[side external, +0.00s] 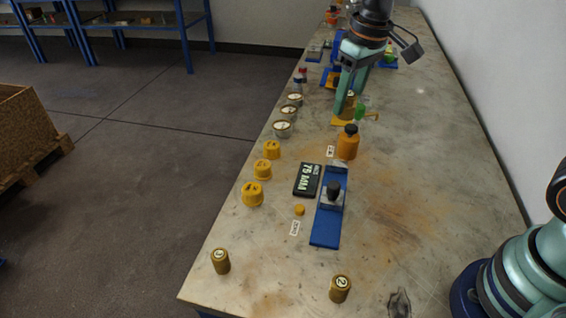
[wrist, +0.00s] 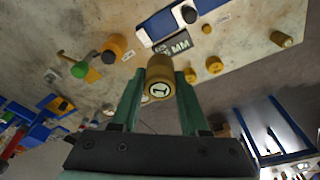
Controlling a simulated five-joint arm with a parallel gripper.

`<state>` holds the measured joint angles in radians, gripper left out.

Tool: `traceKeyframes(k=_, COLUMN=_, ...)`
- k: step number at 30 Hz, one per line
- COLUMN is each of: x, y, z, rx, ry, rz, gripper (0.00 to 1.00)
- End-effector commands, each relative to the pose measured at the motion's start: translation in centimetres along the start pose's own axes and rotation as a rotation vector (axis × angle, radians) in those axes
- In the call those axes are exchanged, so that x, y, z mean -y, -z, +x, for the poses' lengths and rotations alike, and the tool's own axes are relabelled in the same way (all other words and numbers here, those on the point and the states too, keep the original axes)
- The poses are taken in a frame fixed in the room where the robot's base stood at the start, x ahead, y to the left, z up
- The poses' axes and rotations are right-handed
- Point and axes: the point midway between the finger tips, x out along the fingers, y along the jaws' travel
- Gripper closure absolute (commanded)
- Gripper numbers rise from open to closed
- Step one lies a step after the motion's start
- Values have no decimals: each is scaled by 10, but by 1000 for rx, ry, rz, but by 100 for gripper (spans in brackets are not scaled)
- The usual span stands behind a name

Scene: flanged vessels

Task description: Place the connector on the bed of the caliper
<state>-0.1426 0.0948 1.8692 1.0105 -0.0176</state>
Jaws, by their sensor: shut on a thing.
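My gripper (side external: 350,104) is over the far part of the bench, shut on a brass-coloured cylindrical connector (wrist: 159,72). In the wrist view the connector lies between the two green fingers, its round numbered label facing the camera. In the side view it is mostly hidden by the fingers. The caliper (side external: 325,232) is a long blue bar nearer the front, with a grey block and a black knob on it; it also shows at the top of the wrist view (wrist: 155,28). The connector is apart from the caliper.
A black "75 MM" plate (side external: 307,180) lies left of the caliper, and an orange bottle (side external: 348,143) stands behind it. Yellow caps (side external: 263,169) and round jars (side external: 283,129) line the left edge. Two brass cylinders (side external: 221,261) (side external: 340,289) stand in front. The bench right of the caliper is clear.

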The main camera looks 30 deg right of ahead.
Motion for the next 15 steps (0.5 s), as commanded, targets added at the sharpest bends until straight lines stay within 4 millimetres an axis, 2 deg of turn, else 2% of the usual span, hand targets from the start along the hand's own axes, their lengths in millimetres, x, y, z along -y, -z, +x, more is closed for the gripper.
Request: traceKeyframes(k=15, x=0, y=-22, z=122, rx=7, ry=0, rz=2, gripper=100)
